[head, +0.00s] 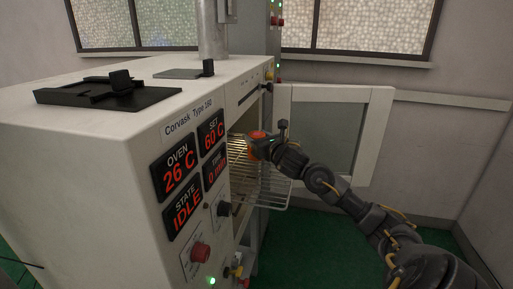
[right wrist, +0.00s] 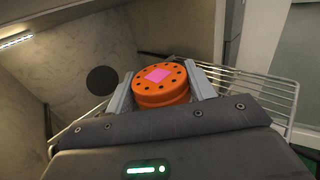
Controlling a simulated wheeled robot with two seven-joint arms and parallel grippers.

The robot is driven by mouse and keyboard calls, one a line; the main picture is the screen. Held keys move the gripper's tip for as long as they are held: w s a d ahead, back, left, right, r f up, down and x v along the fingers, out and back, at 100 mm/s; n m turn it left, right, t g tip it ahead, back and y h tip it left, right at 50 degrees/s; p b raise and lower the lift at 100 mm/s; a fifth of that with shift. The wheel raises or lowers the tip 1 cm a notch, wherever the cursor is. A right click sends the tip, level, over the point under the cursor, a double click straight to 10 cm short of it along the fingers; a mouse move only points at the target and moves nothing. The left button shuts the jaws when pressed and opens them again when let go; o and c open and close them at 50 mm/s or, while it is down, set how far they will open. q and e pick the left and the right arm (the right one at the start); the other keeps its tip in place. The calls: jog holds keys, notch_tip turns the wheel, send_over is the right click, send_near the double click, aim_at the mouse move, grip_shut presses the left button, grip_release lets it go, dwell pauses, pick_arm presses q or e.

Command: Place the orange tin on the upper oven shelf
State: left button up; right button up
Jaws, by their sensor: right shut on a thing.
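The orange tin (right wrist: 160,92) is round, with dark holes around its top and a pink square label. My right gripper (right wrist: 161,84) is shut on it, one finger on each side. In the head view the tin (head: 257,136) is at the open oven (head: 100,140) mouth, partly covered by my right gripper (head: 262,144). Wire shelf bars (head: 238,147) show inside the oven beside the tin. A wire rack (head: 272,190) sticks out lower down. A wire shelf (right wrist: 272,88) shows beyond the tin in the wrist view. I cannot tell whether the tin touches a shelf. My left gripper is out of view.
The oven door (head: 375,135) stands open to the right, behind my arm. The oven front has red displays (head: 180,168) and a red knob (head: 201,251). A black fixture (head: 108,92) sits on top. In the wrist view, a dark round spot (right wrist: 102,80) marks the oven wall.

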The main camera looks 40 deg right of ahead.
jog(key=shift+s+f+p, duration=0.3)
jog(key=shift+s+f, duration=0.2)
jog(key=shift+f, duration=0.25)
jog(key=shift+w+d+f, duration=0.1)
jog(key=shift+w+f, duration=0.1)
jog(key=shift+f, duration=0.7)
jog(key=shift+s, duration=0.15)
jog(key=o, duration=0.7)
jog(key=shift+f, duration=0.1)
jog(key=o, duration=0.4)
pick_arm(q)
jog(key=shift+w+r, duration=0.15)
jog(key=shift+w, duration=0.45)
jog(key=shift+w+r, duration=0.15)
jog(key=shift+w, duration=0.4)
